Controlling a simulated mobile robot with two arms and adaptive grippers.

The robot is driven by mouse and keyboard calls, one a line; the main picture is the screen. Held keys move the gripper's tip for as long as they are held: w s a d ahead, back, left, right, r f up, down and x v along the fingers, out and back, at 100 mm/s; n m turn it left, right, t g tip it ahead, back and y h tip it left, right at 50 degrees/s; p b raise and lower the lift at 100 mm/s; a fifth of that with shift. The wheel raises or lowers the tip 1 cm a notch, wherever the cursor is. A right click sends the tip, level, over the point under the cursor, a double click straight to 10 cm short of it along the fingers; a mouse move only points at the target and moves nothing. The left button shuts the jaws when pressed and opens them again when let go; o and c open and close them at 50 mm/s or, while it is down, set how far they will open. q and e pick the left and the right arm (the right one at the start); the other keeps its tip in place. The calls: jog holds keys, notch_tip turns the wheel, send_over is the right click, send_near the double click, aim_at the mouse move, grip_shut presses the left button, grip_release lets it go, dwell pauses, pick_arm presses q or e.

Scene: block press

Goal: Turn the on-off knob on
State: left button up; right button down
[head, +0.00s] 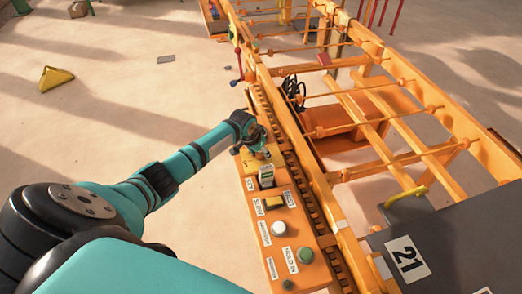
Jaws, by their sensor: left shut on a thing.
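The orange control panel (286,240) slants through the lower middle of the head view, with labelled buttons and switches. My left gripper (262,156) is at the far end of this panel, over a yellow patch. It is small and dark here and shut on what appears to be the on-off knob. The fingers hide most of the knob, and its turn angle cannot be read. My right gripper is out of view.
The orange frame (400,120) with rods runs along the right. A grey plate marked 21 (450,235) is at lower right. Open floor lies left.

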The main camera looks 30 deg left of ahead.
pick_arm(q)
jog(key=m+h+b, duration=0.1)
jog(key=m, duration=0.2)
jog(key=shift+w+a+f, duration=0.1)
jog(key=shift+a, duration=0.05)
jog(key=m+h+b, duration=0.1)
jog(key=m+b, duration=0.2)
jog(key=shift+g, duration=0.4)
jog(key=shift+m+h+b, duration=0.3)
jog(key=shift+m+b, duration=0.1)
jog(key=shift+m, duration=0.3)
jog(key=o, duration=1.1)
jog(key=shift+o, duration=0.2)
jog(key=v, duration=1.2)
jog(key=shift+w, duration=0.2)
